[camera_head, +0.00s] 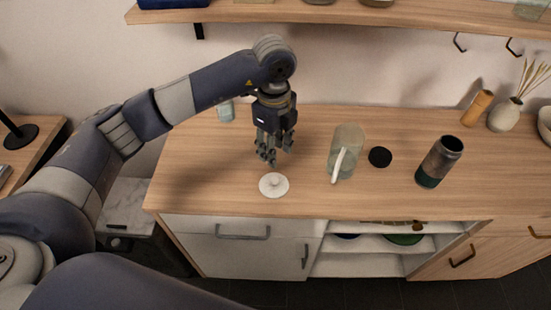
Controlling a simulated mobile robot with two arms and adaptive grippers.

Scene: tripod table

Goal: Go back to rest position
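My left gripper (273,155) points down over the wooden counter, just above and behind a small white lid (273,186) with a knob. The lid lies flat on the counter near its front edge, and the gripper appears apart from it. The fingers look spread with nothing visible between them. My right gripper is not in the view. A glass pitcher (348,141) with a pale handle stands to the right of my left gripper.
A black disc (380,157) and a dark cylinder (440,161) stand right of the pitcher. A small glass (226,111) is behind my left arm. A wall shelf (360,14) runs above. A vase (504,115) with sticks is at the far right.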

